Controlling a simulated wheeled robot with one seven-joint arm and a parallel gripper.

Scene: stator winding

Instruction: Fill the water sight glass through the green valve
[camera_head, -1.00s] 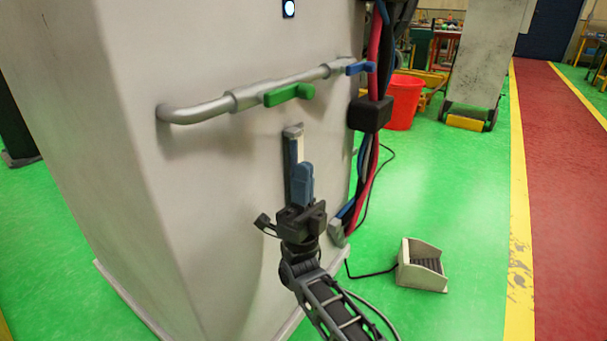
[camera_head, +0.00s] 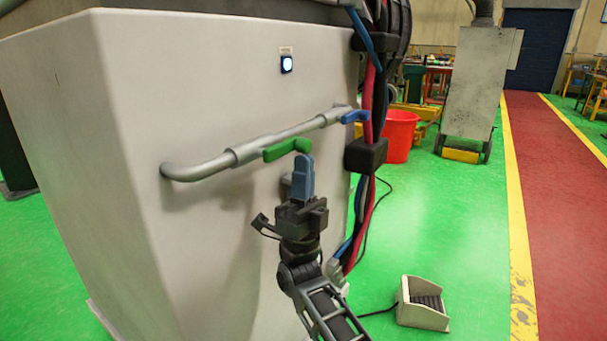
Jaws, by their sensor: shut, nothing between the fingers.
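The green valve (camera_head: 286,150) is a lever handle on the grey pipe across the pale machine cabinet. It lies roughly along the pipe. My gripper (camera_head: 304,160) is shut and empty, its blue fingers pointing up. The fingertips overlap the right end of the green handle in the picture; I cannot tell whether they touch it. The water sight glass is almost wholly hidden behind my gripper. Only a grey piece that looks like its top end (camera_head: 286,184) shows left of the fingers, so its water level cannot be seen.
A blue lever (camera_head: 354,117) sits at the pipe's right end, near red, blue and black hoses with a black clamp (camera_head: 366,155). A lit button (camera_head: 287,65) is above. A red bucket (camera_head: 399,136) and a foot pedal (camera_head: 422,303) stand on the open green floor.

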